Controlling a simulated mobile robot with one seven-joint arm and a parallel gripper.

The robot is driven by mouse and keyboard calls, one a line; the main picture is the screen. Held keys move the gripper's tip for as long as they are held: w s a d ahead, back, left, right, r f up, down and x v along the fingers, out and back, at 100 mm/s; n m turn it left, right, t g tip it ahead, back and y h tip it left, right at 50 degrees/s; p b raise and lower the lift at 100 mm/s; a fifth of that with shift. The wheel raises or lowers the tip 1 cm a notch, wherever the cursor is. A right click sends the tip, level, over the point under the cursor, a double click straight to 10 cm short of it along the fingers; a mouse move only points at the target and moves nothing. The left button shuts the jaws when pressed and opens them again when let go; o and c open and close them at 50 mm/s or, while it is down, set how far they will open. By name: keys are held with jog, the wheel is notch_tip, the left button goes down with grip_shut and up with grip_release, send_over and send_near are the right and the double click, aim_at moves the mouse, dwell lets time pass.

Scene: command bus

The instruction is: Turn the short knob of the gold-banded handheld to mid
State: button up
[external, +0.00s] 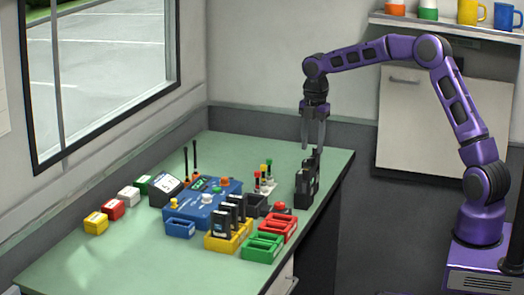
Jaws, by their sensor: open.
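My gripper (313,146) is open and points down over the right side of the green table. Its fingers hang just above a black handheld-like device (304,188), and a thin dark antenna or stalk rises at its top near the right fingertip. I cannot tell whether they touch. Several more black handhelds (222,224) stand upright in a yellow tray (243,242). A gold band and the short knob are too small to make out on any of them, so I cannot tell the knob's position.
A blue console (190,213) with knobs and two antennas stands mid-table. Red (291,231) and green (262,248) trays sit at the front edge, near a red button (279,206). Small coloured boxes (95,223) line the left. The table's far end (240,150) is clear.

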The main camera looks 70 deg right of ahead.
jog(key=shift+f, duration=1.7)
grip_shut()
